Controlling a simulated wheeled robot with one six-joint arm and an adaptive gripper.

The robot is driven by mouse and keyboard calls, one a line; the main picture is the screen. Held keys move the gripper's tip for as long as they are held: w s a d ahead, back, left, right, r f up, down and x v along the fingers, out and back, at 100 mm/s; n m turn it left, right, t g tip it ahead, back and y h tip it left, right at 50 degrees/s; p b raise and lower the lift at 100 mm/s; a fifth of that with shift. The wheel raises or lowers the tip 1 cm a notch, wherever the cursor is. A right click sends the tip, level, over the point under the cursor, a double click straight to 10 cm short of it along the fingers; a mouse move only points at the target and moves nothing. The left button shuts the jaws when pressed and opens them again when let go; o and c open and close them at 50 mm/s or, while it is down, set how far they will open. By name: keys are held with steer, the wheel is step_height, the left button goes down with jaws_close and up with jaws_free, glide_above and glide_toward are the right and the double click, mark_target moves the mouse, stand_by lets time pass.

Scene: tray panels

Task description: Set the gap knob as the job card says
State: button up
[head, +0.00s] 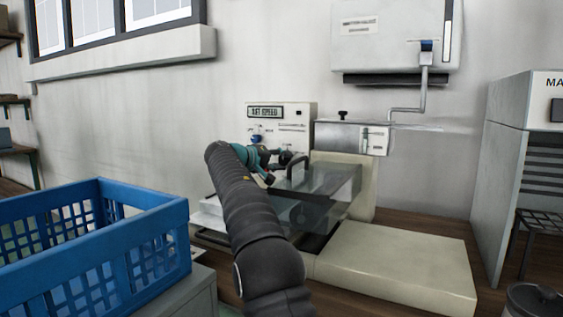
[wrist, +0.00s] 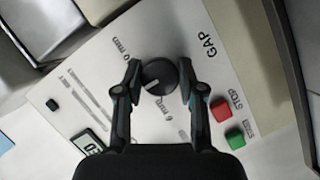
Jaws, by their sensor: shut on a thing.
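The gap knob (wrist: 158,79) is a round dark knob on the pale panel (wrist: 215,83), beside the printed word GAP. A light pointer mark on it points toward the lower left in the wrist view, between two printed mm figures. My gripper (wrist: 160,75) has a finger on each side of the knob and is shut on it. In the head view my gripper (head: 272,163) is at the front of the machine, and my arm hides much of the panel. I cannot pick out a readable job card.
A red STOP button (wrist: 221,109) and a green button (wrist: 235,138) lie close to the right finger. A clear guard with a dark handle (head: 298,160) is beside my gripper. A blue crate (head: 150,262) stands at the left. A cream platform (head: 400,262) is bare.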

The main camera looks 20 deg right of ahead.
stand_by(0.3)
steer(key=o, duration=1.1)
steer(key=shift+v, duration=3.75)
steer(key=shift+s, duration=0.1)
